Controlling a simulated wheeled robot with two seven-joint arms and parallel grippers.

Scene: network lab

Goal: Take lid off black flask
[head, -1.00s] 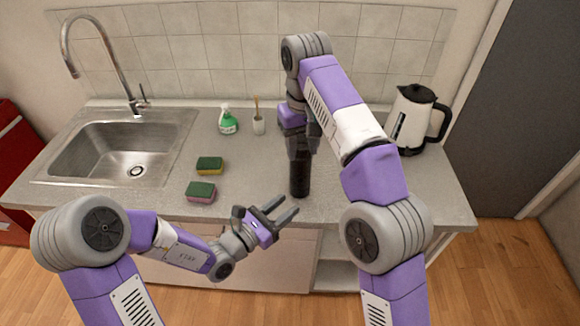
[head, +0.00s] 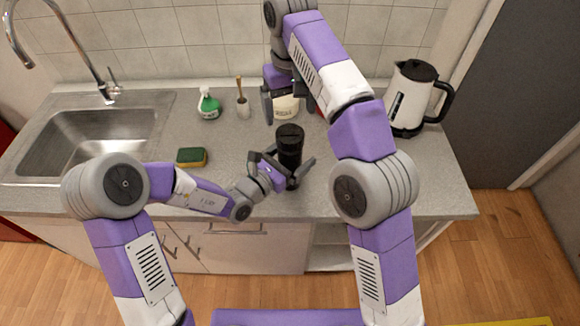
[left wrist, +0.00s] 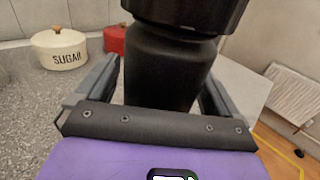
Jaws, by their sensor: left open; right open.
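The black flask (head: 290,160) stands upright near the counter's front edge, with its wide black lid (head: 289,132) on top. My left gripper (head: 284,170) is open, with one finger on each side of the flask's body. In the left wrist view, the flask body (left wrist: 165,72) rises between the open fingers (left wrist: 158,88), and the lid (left wrist: 190,12) is cut off by the top edge. Whether a finger touches the flask is unclear. My right gripper (head: 284,100) is open and empty, above and behind the flask, clear of the lid.
A cream sugar pot (left wrist: 60,49) and a red pot (left wrist: 114,38) stand behind the flask. A white kettle (head: 408,98) is to the right.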

